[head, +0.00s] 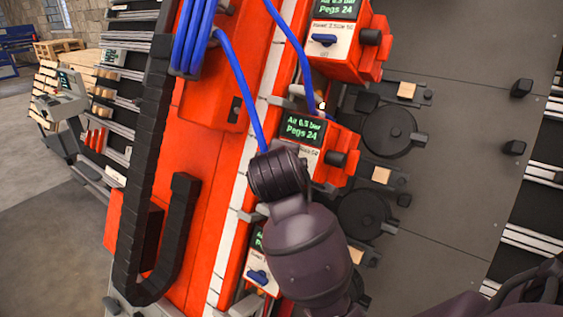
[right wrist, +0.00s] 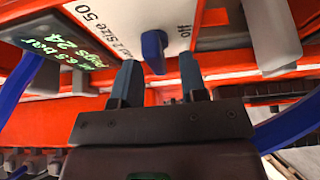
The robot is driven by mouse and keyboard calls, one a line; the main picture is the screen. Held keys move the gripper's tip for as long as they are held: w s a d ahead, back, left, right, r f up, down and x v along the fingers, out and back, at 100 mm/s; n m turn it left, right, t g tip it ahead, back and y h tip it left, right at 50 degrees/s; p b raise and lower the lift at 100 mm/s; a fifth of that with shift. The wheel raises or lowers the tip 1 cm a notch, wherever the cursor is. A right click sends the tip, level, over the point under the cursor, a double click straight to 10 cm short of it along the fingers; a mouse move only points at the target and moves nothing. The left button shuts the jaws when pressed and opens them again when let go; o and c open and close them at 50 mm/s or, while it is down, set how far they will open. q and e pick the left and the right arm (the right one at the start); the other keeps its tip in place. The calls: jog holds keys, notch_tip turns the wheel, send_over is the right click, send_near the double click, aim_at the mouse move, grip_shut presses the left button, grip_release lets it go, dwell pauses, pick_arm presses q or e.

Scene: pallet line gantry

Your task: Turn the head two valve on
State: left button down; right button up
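The blue valve knob (right wrist: 154,50) sits on a white panel marked "2 Size 50", with the word "off" to its right, in the right wrist view. The knob's handle points along the picture's vertical. My right gripper (right wrist: 158,76) is open, its two dark fingers on either side of the knob with a gap on each side. In the head view my right wrist hides this knob and the fingers. The red head unit (head: 345,150) there has a green-lit screen (head: 303,129) reading "Air 6.3 bar, Pegs 24". My left gripper is not in view.
Similar red units stand above and below, with blue knobs (head: 324,40) and (head: 258,277). Blue hoses (head: 240,90) run down near my right wrist. A black cable chain (head: 150,170) lies to the left. Grey panels (head: 460,110) are at the right.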

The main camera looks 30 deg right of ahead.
jog(key=v, duration=1)
jog(key=shift+s+a, duration=0.15)
jog(key=shift+a, duration=0.05)
jog(key=shift+r, duration=0.1)
jog(key=s+d+f+m+g+y, duration=0.1)
jog(key=s+f+m+g+y, duration=0.15)
jog(key=s+f, duration=0.6)
jog(key=s+d+f+m+g+y, duration=0.1)
jog(key=s+f+m+g+y, duration=0.3)
jog(key=f, duration=0.8)
jog(key=s+f+m, duration=0.1)
jog(key=s+f, duration=0.6)
jog(key=f, duration=0.3)
jog(key=w+f+t+b, duration=0.1)
jog(key=w+f+t, duration=0.2)
jog(key=f, duration=0.3)
jog(key=w+f+t+b, duration=0.2)
jog(key=w+f+t, duration=0.1)
jog(key=f, duration=0.4)
jog(key=shift+w+d+f+t+y, duration=0.2)
jog(key=shift+w+f+t+y, duration=0.2)
jog(key=shift+t, duration=0.35)
jog(key=shift+s+n, duration=0.1)
jog(key=shift+n, duration=0.15)
